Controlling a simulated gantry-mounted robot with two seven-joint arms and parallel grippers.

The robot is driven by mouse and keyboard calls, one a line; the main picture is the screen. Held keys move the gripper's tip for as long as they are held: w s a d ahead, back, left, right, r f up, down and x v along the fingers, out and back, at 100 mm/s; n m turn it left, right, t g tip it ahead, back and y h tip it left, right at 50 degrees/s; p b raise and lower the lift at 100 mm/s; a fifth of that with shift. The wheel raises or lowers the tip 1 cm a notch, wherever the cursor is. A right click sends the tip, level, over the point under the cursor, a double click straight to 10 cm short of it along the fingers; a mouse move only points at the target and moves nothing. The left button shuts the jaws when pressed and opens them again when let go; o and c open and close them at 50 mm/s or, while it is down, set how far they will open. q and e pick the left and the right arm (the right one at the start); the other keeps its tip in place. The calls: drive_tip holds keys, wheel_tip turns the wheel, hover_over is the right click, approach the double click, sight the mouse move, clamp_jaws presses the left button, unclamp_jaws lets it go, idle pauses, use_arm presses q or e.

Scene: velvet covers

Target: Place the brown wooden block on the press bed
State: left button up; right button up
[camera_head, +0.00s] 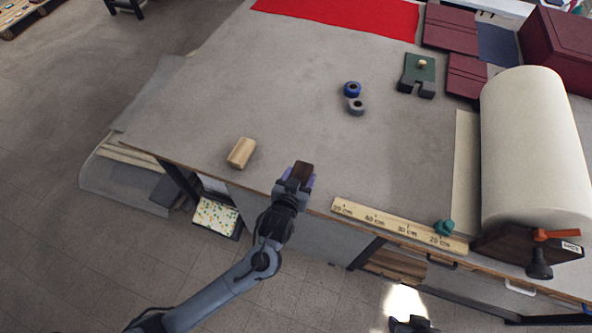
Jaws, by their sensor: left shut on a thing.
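The brown wooden block (304,169) is a small dark brown piece at the front of the table, between the fingers of my left gripper (298,179). The gripper is shut on it and hides its near part. The gripper is just inside the table's front edge; I cannot tell whether the block touches the table. A dark green press-like fixture (418,72) with a pale knob and a notched front stands at the back right, apart from the block. It looks like the press, though its bed is hard to make out. A dark shape (411,325) at the bottom edge may be my right gripper; its fingers are unclear.
A pale wooden block (241,152) lies left of my left gripper. A wooden ruler (385,222) lies along the front edge. A large cream roll (532,145) fills the right side. The middle-left tabletop is clear.

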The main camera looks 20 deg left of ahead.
use_arm(q)
drive_tip(key=w+a+f, duration=0.1)
drive_tip(key=w, duration=0.1)
drive_tip(key=w+a+f, duration=0.1)
drive_tip(key=w+f, duration=0.1)
drive_tip(key=w+a+f, duration=0.1)
drive_tip(key=w, duration=0.1)
drive_tip(key=shift+w+a+f, duration=0.2)
drive_tip(key=shift+w+a, duration=0.1)
drive_tip(key=shift+w, duration=0.1)
drive_tip(key=shift+f, duration=1.9)
drive_tip(key=shift+f, duration=0.1)
drive_tip(key=shift+f, duration=0.15)
drive_tip(key=o, duration=1.1)
drive_tip(key=shift+o, duration=0.2)
